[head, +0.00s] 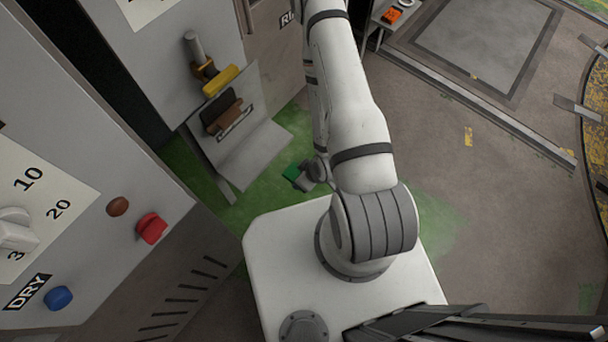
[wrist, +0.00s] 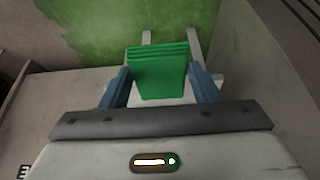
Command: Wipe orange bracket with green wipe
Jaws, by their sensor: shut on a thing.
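The green wipe (wrist: 157,75) is a folded green pad between the blue fingers of my gripper (wrist: 160,84) in the wrist view. My gripper is shut on it. In the head view the green wipe (head: 291,171) shows as a small dark green patch at my gripper (head: 303,177), low beside my arm and above the green-stained floor. The likely orange bracket (head: 392,15) is a small orange piece on a grey stand at the top, right of my arm. It is far from my gripper, and its shape is too small to make out well. The wrist view does not show it.
A grey control panel with a dial (head: 15,230), a red knob (head: 151,228) and a blue knob (head: 59,298) stands at left. A grey unit with a yellow handle (head: 220,80) and a sloping metal plate (head: 255,155) stands near my gripper. Open floor (head: 440,140) lies right.

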